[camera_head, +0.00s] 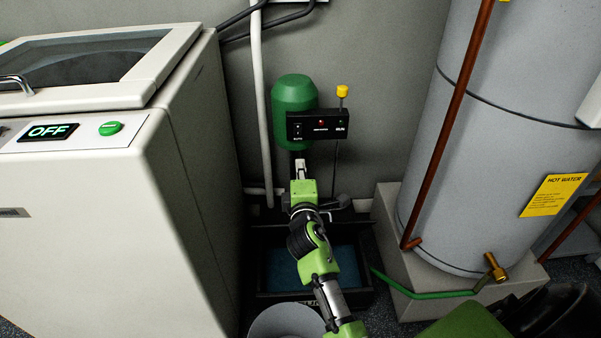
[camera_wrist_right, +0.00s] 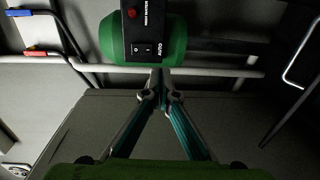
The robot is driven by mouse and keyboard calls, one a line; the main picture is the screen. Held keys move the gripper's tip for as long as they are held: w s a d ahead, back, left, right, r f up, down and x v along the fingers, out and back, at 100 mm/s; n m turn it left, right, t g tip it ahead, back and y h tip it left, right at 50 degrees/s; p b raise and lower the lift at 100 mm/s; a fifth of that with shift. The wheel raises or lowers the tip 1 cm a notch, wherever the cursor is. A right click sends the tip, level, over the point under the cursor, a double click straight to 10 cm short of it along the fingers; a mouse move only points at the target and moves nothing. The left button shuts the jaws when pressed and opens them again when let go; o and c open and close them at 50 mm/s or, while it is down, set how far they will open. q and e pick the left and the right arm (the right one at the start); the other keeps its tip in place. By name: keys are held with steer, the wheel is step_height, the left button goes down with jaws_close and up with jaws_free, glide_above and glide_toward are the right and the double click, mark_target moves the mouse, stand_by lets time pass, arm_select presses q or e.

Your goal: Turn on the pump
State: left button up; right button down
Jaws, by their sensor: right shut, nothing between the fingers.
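The pump (camera_head: 293,95) is a green cylinder standing by the back wall, with a black control box (camera_head: 318,125) on its front. My right gripper (camera_head: 300,166) is just below the box, shut and empty. In the right wrist view, its fingertips (camera_wrist_right: 159,82) meet below the switch (camera_wrist_right: 141,50), beside the AUTO label. I cannot tell if they touch the box. My left gripper is not in view.
A white machine (camera_head: 185,160) with an OFF display and green button stands close on the left. A grey hot water tank (camera_head: 440,150) stands on a block at right. A dark-rimmed pit (camera_head: 365,290) lies below my arm. A yellow-topped rod (camera_head: 342,92) rises beside the box.

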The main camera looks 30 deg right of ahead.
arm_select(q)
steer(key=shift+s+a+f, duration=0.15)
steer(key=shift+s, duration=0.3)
arm_select(e)
steer(key=shift+f+v, duration=0.25)
steer(key=shift+v, duration=0.9)
